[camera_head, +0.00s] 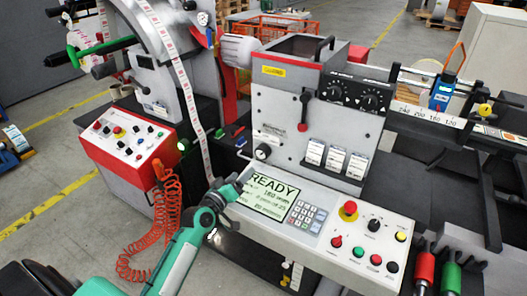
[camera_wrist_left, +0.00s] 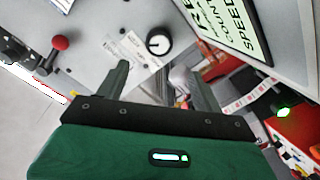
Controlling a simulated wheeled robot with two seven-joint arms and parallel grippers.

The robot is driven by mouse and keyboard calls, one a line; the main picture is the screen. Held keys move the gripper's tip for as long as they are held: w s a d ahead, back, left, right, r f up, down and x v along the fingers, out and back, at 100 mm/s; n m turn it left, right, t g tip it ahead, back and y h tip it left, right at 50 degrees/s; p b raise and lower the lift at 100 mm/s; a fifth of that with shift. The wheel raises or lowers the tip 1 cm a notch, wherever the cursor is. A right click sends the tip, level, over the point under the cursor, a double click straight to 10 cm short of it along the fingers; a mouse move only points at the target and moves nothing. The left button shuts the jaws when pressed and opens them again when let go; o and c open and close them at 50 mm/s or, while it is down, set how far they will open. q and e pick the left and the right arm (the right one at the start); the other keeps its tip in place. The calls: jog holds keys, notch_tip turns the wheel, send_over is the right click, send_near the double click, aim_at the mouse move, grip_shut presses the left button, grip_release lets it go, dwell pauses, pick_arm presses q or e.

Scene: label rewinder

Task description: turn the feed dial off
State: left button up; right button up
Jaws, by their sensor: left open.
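My left gripper (camera_head: 224,190) is by the left end of the control panel, in front of the READY screen (camera_head: 268,195). In the left wrist view its two fingers (camera_wrist_left: 160,78) are apart with nothing between them. A round black dial with a white pointer (camera_wrist_left: 158,41) sits on the grey machine face beyond the fingertips, apart from them. It also shows in the head view (camera_head: 263,152). Another black dial (camera_head: 374,225) is on the control panel. I cannot read which dial is marked feed. My right gripper is not in view.
A red-knobbed lever (camera_head: 303,126) stands out from the machine face. An emergency stop (camera_head: 349,209) and several coloured buttons are on the panel. A label strip (camera_head: 190,100) runs down near my gripper. A coiled red hose (camera_head: 160,215) hangs left of my arm.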

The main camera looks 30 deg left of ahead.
pick_arm(q)
jog(key=p, duration=0.1)
send_near(260, 155)
jog(key=shift+w+r, duration=0.4)
jog(key=shift+w, duration=0.35)
jog(key=w, duration=0.7)
jog(key=shift+w+d+f+p, duration=0.2)
jog(key=shift+w+d+p, duration=0.1)
jog(key=shift+d+p, duration=0.1)
jog(key=shift+w, duration=0.4)
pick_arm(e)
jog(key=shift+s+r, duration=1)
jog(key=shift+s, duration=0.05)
pick_arm(q)
jog(key=c, duration=1)
